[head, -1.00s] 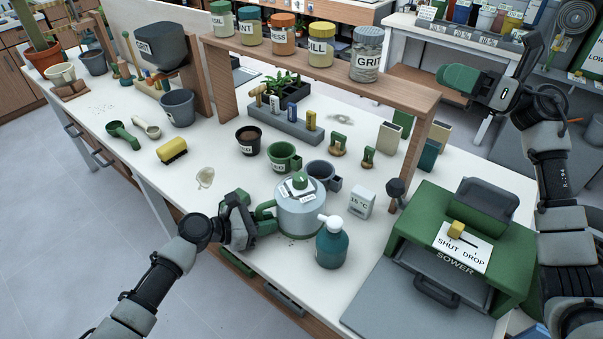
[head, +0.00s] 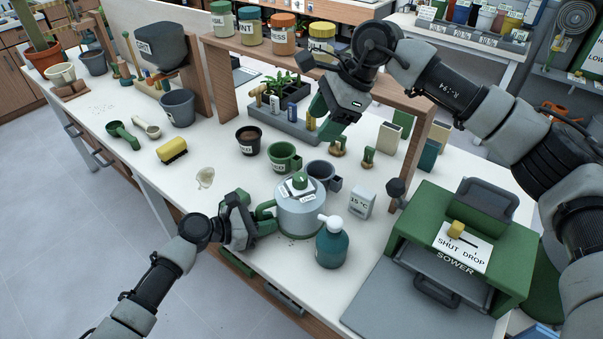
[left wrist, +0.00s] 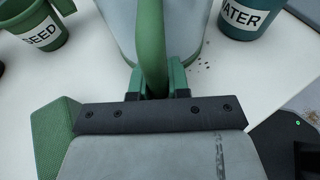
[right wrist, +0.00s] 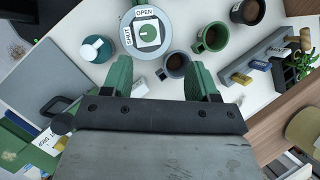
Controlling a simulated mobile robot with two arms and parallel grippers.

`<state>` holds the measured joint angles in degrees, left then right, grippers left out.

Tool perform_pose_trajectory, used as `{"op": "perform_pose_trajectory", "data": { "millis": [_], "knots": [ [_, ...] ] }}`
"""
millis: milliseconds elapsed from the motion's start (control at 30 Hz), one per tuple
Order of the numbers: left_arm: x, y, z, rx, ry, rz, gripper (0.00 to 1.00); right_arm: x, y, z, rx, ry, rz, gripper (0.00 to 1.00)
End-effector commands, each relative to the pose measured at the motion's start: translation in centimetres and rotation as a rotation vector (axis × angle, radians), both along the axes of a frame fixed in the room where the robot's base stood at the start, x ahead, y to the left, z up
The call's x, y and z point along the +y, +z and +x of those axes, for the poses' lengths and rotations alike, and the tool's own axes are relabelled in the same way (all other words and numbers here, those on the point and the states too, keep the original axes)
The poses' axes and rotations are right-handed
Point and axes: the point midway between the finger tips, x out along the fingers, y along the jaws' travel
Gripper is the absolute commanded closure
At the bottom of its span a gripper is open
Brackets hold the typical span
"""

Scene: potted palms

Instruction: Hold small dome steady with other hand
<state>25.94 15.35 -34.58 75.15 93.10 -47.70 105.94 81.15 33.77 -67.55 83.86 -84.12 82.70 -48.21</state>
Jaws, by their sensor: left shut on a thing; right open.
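The small dome looks to be the grey round canister (head: 300,214) with a green side handle. Its lid (right wrist: 150,30) carries a green knob and OPEN and SHUT labels. It stands upright on the white bench. My left gripper (head: 262,222) is shut on the green handle (left wrist: 151,45), at the canister's left side in the head view. My right gripper (head: 322,122) is open and empty, above the bench behind the canister. In the right wrist view its two green fingers (right wrist: 161,78) are spread, with the canister beyond them. The canister's base is partly hidden.
A teal WATER bottle (head: 331,245) stands close to the canister's front right. A green mug (head: 284,157), a grey mug (head: 322,175) and a white 15 °C box (head: 361,202) stand behind it. The wooden shelf (head: 418,105) and green sower (head: 480,230) bound the right side.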

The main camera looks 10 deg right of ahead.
Motion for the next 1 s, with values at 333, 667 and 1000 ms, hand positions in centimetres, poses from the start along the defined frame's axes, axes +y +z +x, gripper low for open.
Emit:
{"op": "perform_pose_trajectory", "data": {
  "millis": [333,667,1000],
  "knots": [
    [0.0,0.0,0.0,0.0,0.0,0.0,0.96,0.1,-3.3,-0.6,0.077,0.012,-0.095,0.41],
    [0.0,0.0,0.0,0.0,0.0,0.0,0.96,2.5,-9.0,-0.6,0.077,0.012,-0.093,0.41],
    [0.0,0.0,0.0,0.0,0.0,0.0,0.96,4.2,-13.0,-0.5,0.074,0.011,-0.092,0.41]
  ]
}}
